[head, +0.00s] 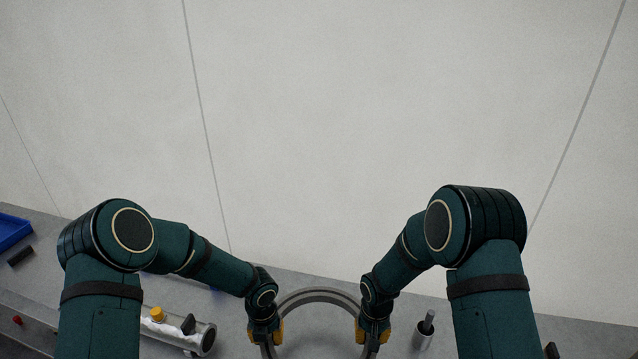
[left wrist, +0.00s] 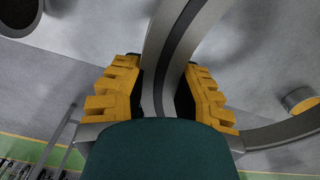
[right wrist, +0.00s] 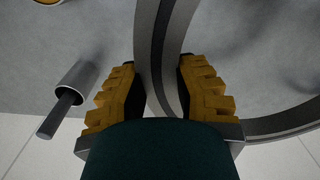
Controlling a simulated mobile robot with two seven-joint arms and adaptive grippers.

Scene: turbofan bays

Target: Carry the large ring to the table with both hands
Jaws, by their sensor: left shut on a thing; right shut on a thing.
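The large grey ring (head: 318,295) shows at the bottom middle of the head view, over the grey table (head: 400,287). Its near part is cut off by the frame's lower edge. My left gripper (head: 265,338) is shut on the ring's left side, and its yellow fingers flank the ring band (left wrist: 168,60) in the left wrist view. My right gripper (head: 372,338) is shut on the ring's right side, with the band (right wrist: 160,60) between its fingers in the right wrist view. I cannot tell whether the ring touches the table.
A blue bin (head: 12,231) is at the far left. A pale wall (head: 320,130) stands behind the table.

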